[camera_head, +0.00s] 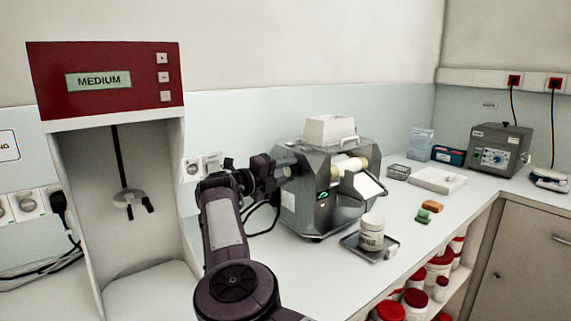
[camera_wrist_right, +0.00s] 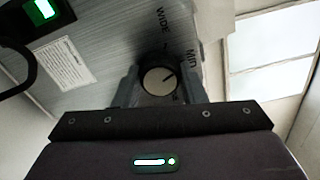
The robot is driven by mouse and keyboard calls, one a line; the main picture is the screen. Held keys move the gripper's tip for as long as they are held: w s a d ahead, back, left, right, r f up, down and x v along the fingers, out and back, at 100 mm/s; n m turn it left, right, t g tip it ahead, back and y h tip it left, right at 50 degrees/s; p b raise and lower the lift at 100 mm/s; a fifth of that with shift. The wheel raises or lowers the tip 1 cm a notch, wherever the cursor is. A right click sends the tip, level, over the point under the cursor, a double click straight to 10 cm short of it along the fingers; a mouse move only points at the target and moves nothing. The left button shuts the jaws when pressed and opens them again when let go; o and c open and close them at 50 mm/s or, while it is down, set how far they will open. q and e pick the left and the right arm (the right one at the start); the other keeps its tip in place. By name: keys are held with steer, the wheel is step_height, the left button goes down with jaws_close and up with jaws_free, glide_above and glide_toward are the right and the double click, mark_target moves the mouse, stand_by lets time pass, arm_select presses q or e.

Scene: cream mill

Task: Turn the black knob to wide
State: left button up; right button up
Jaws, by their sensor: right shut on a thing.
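The black knob (camera_wrist_right: 160,80) shows in the right wrist view, with a cream face and a dark pointer line slanting up to the right, roughly toward the MID mark. The WIDE mark (camera_wrist_right: 164,20) and the MID mark (camera_wrist_right: 191,57) are printed on the grey panel around it. A third mark at the lower right is mostly covered. My right gripper (camera_head: 284,166) is at the left side of the grey mill (camera_head: 310,205) in the head view, its fingers shut on the knob's two sides. The gripper hides the knob in the head view. My left gripper is not in view.
A red and white cabinet reading MEDIUM (camera_head: 105,105) stands at the left. A white jar (camera_head: 371,228) stands on a metal tray (camera_head: 360,250) in front of the mill. A lit green switch (camera_wrist_right: 42,8) is near the knob. The counter is clear at the front.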

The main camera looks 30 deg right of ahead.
steer(key=shift+r+n, duration=0.25)
steer(key=shift+n, duration=0.25)
steer(key=n+p, duration=0.1)
steer(key=n, duration=0.1)
steer(key=shift+n+p, duration=0.3)
steer(key=shift+p, duration=0.1)
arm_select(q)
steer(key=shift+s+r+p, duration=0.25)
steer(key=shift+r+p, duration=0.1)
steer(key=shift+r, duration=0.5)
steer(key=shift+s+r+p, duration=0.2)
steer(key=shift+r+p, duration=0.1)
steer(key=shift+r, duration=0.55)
arm_select(e)
steer(key=shift+f+n, duration=0.15)
steer(key=shift+n, duration=1.75)
steer(key=o, duration=1)
steer(key=shift+d+f, duration=0.1)
steer(key=shift+f, duration=0.05)
